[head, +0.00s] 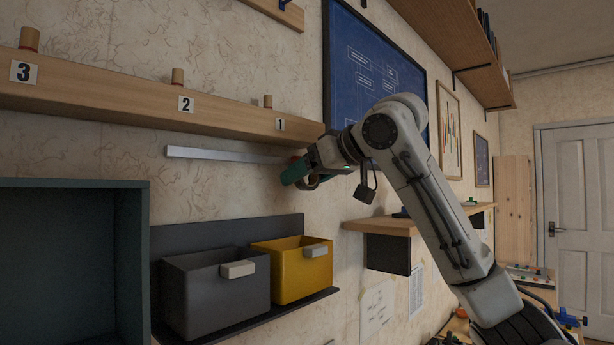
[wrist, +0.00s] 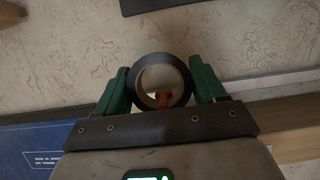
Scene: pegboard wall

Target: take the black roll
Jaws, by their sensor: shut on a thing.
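The black roll (wrist: 188,82) is a black ring with a tan inner core. In the wrist view it sits between the two green fingers of my gripper (wrist: 162,72), which are shut on it from both sides. Through its hole a small red thing (wrist: 163,97) and pale wall show. In the head view my gripper (head: 300,173) is close to the wall at the right end of the metal strip, below the wooden ledge. The roll is mostly hidden there by the fingers, and I cannot tell whether it touches the wall or a holder.
The metal strip (head: 222,155) runs left of my gripper. The wooden ledge (head: 130,107) with numbered pegs is above it. Grey (head: 215,295) and yellow (head: 291,274) bins hang below. A small wooden shelf (head: 385,228) is at right, under my arm.

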